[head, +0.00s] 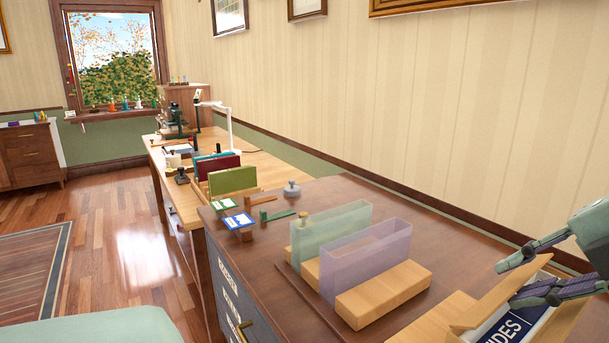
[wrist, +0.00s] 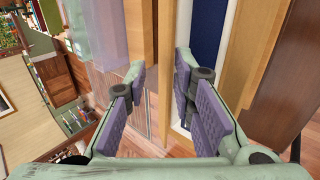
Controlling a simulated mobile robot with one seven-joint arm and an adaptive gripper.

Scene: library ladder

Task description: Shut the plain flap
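A plain light-wood flap (head: 488,298) stands tilted up at the left side of a wooden box at the lower right of the head view. A blue panel (head: 515,322) with white letters ending in "IDES" shows beside it. In the wrist view, the flap's wood (wrist: 167,50) runs between my fingertips, with the blue panel (wrist: 207,40) to its right. My gripper (head: 511,281) is open, its two fingers apart near the flap's upper edge; it also shows in the wrist view (wrist: 161,72). I cannot tell whether either finger touches the flap.
A small knobbed weight (head: 291,189) and a green book (head: 232,179) are farther back. The cabinet top between the bins and wall is clear.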

